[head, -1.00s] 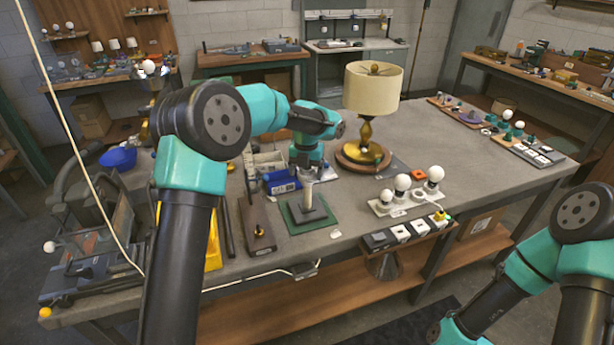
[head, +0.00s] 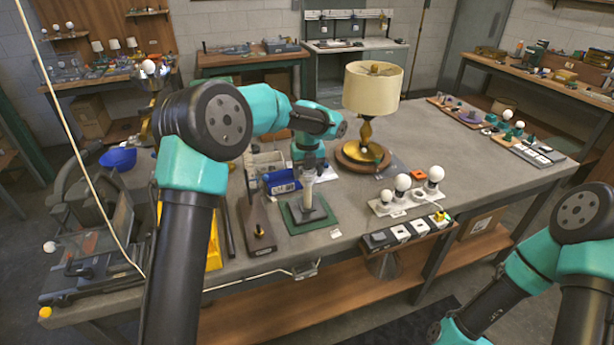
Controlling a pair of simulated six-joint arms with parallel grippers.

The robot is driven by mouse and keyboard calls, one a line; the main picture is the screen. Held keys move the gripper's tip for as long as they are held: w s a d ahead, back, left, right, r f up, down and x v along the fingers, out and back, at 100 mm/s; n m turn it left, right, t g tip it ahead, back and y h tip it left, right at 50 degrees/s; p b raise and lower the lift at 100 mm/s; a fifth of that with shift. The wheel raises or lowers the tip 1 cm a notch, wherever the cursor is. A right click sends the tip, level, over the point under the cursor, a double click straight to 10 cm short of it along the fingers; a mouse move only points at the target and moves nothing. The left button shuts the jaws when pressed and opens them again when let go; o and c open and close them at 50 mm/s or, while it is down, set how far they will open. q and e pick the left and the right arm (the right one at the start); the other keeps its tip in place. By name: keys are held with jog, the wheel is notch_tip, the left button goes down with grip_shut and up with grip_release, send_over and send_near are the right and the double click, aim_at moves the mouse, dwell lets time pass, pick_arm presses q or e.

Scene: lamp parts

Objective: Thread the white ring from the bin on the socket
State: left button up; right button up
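My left gripper (head: 308,172) points down over a post on a green square base (head: 299,224) near the table's front edge. The post, which appears to be the socket stand, has a dark foot (head: 307,208) and a pale upper part. The fingers overlap its top, and I cannot tell whether they hold anything. I cannot make out the white ring at the fingers. A blue bin (head: 282,183) and a pale divided bin (head: 264,162) stand just behind and left of the gripper; their contents are unclear. My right gripper is out of view; only its arm shows at lower right.
A lamp with a cream shade (head: 373,88) stands behind and right of the post. A bulb rack (head: 400,207) and a switch strip (head: 405,233) lie to the right. A wooden block (head: 257,228) lies left of the green base. A small white piece (head: 335,233) lies at the front edge.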

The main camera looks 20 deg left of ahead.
pick_arm(q)
jog(key=c, duration=0.4)
jog(key=shift+m, duration=0.8)
jog(key=shift+c, duration=0.3)
jog(key=o, duration=1.2)
jog(key=shift+r, duration=0.15)
notch_tip(320, 180, up, 17)
jog(key=shift+r, duration=0.1)
